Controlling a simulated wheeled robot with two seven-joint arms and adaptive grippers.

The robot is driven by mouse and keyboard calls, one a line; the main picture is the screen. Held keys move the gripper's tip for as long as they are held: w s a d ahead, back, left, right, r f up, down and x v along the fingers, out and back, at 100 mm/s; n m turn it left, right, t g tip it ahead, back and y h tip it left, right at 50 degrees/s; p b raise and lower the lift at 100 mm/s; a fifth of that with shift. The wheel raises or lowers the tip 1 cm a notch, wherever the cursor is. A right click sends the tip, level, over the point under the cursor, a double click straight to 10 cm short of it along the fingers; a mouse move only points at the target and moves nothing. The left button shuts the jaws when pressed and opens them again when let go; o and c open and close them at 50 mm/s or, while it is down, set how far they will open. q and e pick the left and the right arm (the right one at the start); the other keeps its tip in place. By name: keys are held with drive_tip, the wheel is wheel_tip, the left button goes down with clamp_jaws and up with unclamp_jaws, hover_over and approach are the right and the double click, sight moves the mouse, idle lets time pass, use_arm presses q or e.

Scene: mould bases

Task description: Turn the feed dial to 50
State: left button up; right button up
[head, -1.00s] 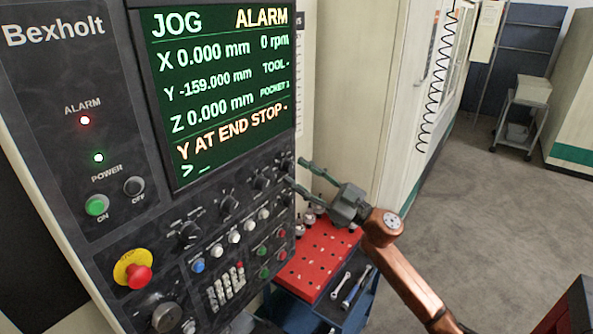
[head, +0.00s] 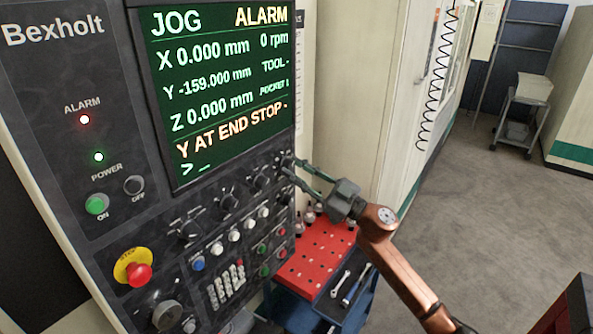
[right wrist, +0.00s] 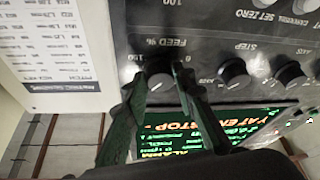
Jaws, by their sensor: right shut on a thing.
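In the head view the dial (head: 282,159) sits at the right end of the row of black knobs. My right gripper (head: 290,166) has its fingertips at that dial. In the right wrist view my right gripper (right wrist: 161,78) has one finger on each side of the knob, shut on it. The dial's pointer is too unclear to read. My left gripper is not in view.
The screen (head: 222,85) reads "JOG", "ALARM" and "Y AT END STOP". The red alarm lamp (head: 84,119) is lit. The step knob (right wrist: 233,72) is beside the feed dial.

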drive_tip(key=shift+n, duration=0.5)
clamp_jaws()
drive_tip(key=n+g, duration=0.1)
drive_tip(key=n, duration=0.1)
drive_tip(key=n+g, duration=0.2)
drive_tip(key=n, duration=0.1)
drive_tip(key=shift+w+d+r, duration=0.1)
drive_tip(key=shift+w+r, duration=0.05)
drive_tip(key=n+g, duration=0.1)
drive_tip(key=n, duration=0.3)
drive_tip(key=shift+g, duration=0.4)
drive_tip(key=n, duration=0.2)
drive_tip(key=n+g+h, duration=0.1)
drive_tip(key=n, duration=0.1)
drive_tip(key=n+p, duration=0.1)
drive_tip(key=shift+w+d+r+n+g+h, duration=0.1)
drive_tip(key=shift+r+n+g+h, duration=0.2)
drive_tip(key=shift+n+h, duration=0.6)
drive_tip(key=shift+n, duration=0.6)
drive_tip(key=shift+f, duration=0.1)
drive_tip(key=o, duration=1.1)
unclamp_jaws()
